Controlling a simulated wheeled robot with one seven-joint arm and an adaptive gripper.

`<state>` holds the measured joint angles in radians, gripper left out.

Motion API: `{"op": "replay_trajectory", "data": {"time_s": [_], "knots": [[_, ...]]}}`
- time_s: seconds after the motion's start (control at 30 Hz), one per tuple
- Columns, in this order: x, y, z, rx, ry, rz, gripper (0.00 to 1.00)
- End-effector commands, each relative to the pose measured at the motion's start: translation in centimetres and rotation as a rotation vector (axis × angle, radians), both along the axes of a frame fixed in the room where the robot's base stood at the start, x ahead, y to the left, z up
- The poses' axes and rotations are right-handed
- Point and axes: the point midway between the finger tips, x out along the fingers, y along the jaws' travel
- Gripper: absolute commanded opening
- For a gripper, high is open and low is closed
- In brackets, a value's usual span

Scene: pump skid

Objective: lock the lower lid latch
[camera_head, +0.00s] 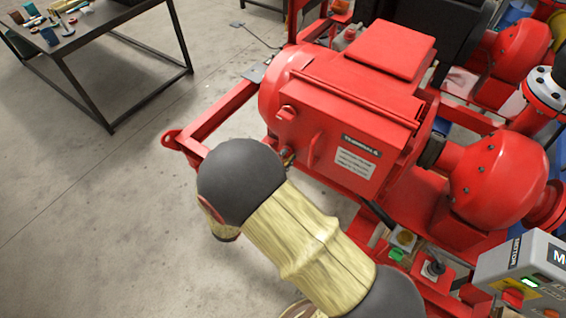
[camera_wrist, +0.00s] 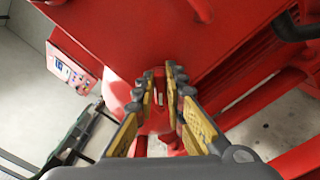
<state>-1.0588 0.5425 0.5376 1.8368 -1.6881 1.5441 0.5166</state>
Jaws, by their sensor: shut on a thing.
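The red terminal box (camera_head: 345,130) sits on the side of the red motor, with a lid and a label plate. An upper latch (camera_head: 287,112) shows at the box's left end. The lower latch area is mostly hidden by my arm in the head view. In the wrist view my gripper (camera_wrist: 162,78) has its yellow-padded fingers closed in around a small red part, which I take to be the lower lid latch (camera_wrist: 161,88). The fingers hide much of it, so its exact turn cannot be told.
A red pump housing (camera_head: 490,180) lies right of the motor. A grey control box (camera_head: 525,275) stands at lower right. The red skid frame (camera_head: 215,120) runs along the left. A table with small items (camera_head: 75,40) stands at far left.

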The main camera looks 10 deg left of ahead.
Motion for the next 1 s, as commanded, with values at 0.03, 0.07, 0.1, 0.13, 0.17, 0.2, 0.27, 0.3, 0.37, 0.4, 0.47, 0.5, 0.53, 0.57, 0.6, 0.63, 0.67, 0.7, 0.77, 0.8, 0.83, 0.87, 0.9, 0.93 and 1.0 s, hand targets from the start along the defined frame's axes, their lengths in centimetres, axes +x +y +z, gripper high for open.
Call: {"op": "replay_trajectory", "data": {"time_s": [0.03,0.07,0.1,0.13,0.17,0.2,0.27,0.3,0.37,0.4,0.47,0.5,0.53,0.57,0.6,0.63,0.67,0.7,0.77,0.8,0.83,0.87,0.9,0.93,1.0], "knots": [[0.01,0.02,-0.40,0.045,-0.019,0.001,0.00],[0.00,0.00,-0.42,0.071,-0.030,0.001,0.00],[-0.01,-0.03,-0.49,0.105,-0.044,0.001,0.00],[-0.01,-0.04,-0.49,0.133,-0.056,0.001,0.00],[-0.02,-0.07,-0.52,0.160,-0.067,0.001,0.00],[-0.04,-0.10,-0.60,0.194,-0.081,0.001,0.00],[-0.06,-0.14,-0.67,0.247,-0.102,0.000,0.00],[-0.07,-0.16,-0.69,0.282,-0.116,0.000,0.00],[-0.09,-0.22,-0.80,0.334,-0.138,0.000,0.00],[-0.10,-0.23,-0.84,0.368,-0.152,0.000,0.00],[-0.10,-0.25,-0.87,0.420,-0.173,0.000,0.00],[-0.12,-0.28,-0.96,0.450,-0.186,0.000,0.00],[-0.12,-0.29,-0.96,0.475,-0.196,0.000,0.00],[-0.13,-0.30,-0.99,0.498,-0.206,0.000,0.00],[-0.13,-0.30,-1.00,0.528,-0.218,0.000,0.00],[-0.13,-0.31,-1.00,0.550,-0.228,-0.001,0.00],[-0.13,-0.32,-1.03,0.569,-0.236,-0.001,0.00],[-0.13,-0.33,-1.05,0.596,-0.247,-0.001,0.00],[-0.14,-0.34,-1.08,0.631,-0.261,-0.001,0.00],[-0.15,-0.35,-1.09,0.652,-0.270,-0.001,0.00],[-0.14,-0.35,-1.07,0.668,-0.277,-0.001,0.00],[-0.15,-0.35,-1.07,0.682,-0.282,-0.001,0.00],[-0.15,-0.35,-1.07,0.699,-0.290,-0.001,0.00],[-0.15,-0.36,-1.07,0.711,-0.295,-0.001,0.00],[-0.15,-0.36,-1.03,0.734,-0.304,-0.001,0.00]]}}
